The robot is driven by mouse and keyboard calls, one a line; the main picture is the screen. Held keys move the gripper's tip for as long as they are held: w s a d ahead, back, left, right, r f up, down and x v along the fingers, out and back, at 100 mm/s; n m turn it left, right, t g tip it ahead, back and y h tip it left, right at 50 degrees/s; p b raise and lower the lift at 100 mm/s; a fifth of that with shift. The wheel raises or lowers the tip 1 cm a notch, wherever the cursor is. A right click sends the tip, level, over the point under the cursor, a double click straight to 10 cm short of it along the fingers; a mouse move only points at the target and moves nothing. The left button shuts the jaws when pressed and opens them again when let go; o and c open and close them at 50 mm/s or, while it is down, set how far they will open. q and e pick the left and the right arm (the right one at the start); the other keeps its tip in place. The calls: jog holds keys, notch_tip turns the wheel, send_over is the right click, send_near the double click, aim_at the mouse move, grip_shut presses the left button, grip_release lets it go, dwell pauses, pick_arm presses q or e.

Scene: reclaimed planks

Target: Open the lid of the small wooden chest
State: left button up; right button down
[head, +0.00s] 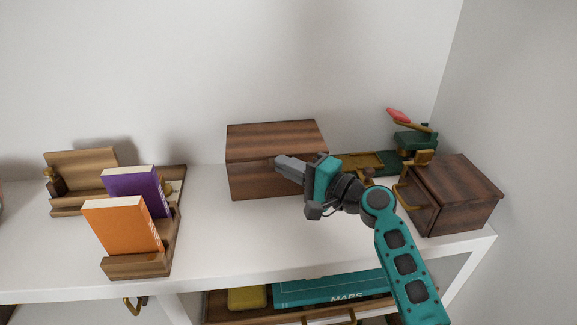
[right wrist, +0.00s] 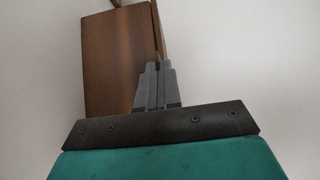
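The small wooden chest (head: 250,178) stands at the back middle of the white shelf in the head view. Its brown lid (head: 275,137) looks down and shut, with a seam along the front. My right gripper (head: 278,162) is at the chest's front, its fingertips by the lid's front edge; I cannot tell if they touch. In the right wrist view the chest (right wrist: 112,62) rises behind the gripper (right wrist: 154,68), whose fingers are together with nothing visible between them. The gripper hides part of the chest's front. My left gripper is not in view.
A dark wooden box (head: 462,190) with a brass handle stands at the right, near my right arm. A green and brass item (head: 414,140) is behind it. Purple (head: 137,188) and orange (head: 122,226) books stand in a wooden holder at left. The shelf between is clear.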

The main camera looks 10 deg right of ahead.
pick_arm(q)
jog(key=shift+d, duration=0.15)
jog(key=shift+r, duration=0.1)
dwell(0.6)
